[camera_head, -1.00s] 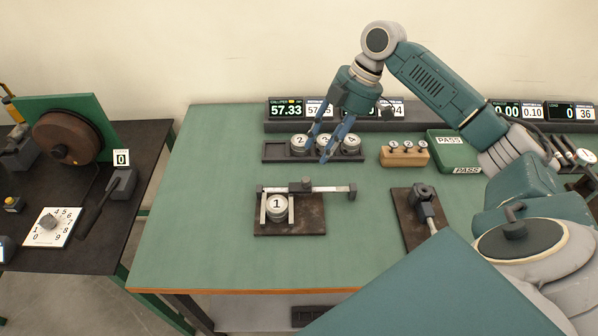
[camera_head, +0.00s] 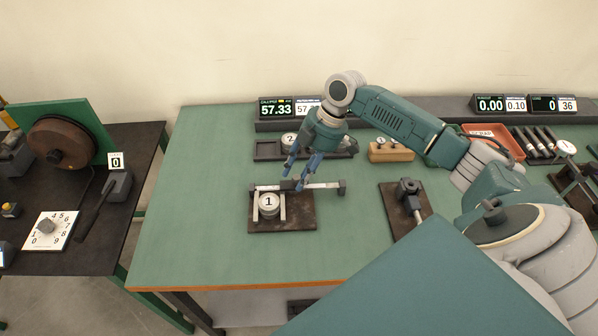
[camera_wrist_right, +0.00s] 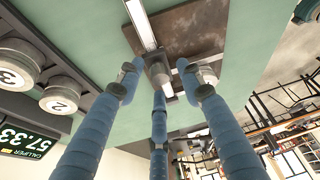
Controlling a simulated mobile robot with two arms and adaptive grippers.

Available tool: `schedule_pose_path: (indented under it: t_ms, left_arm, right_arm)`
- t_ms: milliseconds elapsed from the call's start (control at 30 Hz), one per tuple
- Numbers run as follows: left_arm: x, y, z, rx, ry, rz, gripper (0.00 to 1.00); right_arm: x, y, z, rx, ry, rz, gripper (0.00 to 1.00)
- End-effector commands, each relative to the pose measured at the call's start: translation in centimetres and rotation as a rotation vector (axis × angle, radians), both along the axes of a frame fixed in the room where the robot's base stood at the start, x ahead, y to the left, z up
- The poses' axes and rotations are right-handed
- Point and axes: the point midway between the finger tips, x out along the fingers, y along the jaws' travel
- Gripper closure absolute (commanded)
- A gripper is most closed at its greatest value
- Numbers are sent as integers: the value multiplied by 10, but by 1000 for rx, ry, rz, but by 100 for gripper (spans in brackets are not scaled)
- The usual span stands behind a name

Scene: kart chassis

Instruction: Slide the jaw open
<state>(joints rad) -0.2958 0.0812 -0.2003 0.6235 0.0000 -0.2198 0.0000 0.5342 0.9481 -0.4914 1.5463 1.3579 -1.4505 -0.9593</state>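The caliper's metal beam (camera_head: 322,186) lies across the back of a brown plate (camera_head: 298,223). Its two jaws stand either side of a round part marked 1 (camera_head: 269,211). The dark slider with a knob is mostly behind my fingers in the head view. In the right wrist view the knob (camera_wrist_right: 157,73) shows between the blue fingertips. My right gripper (camera_head: 297,179) is over the slider, fingers apart around the knob; I see no clear contact. It also shows in the right wrist view (camera_wrist_right: 160,82). The caliper display (camera_head: 275,108) reads 57.33. My left gripper is out of view.
A dark rack (camera_head: 268,150) with several round numbered parts stands behind the caliper, close to my right arm. A wooden block (camera_head: 391,152) and a plate with a lever device (camera_head: 407,205) are to the right. The front left of the green table is clear.

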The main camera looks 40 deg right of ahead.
Motion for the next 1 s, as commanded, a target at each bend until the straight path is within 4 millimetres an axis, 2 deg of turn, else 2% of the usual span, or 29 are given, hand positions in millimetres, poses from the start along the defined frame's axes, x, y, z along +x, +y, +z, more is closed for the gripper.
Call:
schedule_pose_path:
  t_ms: [33,167,200,433,667,900,933,1000]
  left_arm:
    - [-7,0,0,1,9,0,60]
    - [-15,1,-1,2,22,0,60]
    - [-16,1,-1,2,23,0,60]
    - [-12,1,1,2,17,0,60]
    - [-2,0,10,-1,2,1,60]
    - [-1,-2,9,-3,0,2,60]
    - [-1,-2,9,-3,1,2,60]
    - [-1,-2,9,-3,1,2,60]
  right_arm:
    - [0,0,0,0,0,0,71]
    - [0,0,0,1,0,0,97]
    - [0,1,0,1,0,1,100]
    - [-2,-2,1,3,2,0,100]
    - [-17,-25,1,4,4,1,100]
    - [-17,-25,1,5,2,2,100]
    - [-17,-24,1,5,2,2,74]
    - [-16,-25,1,5,2,2,63]
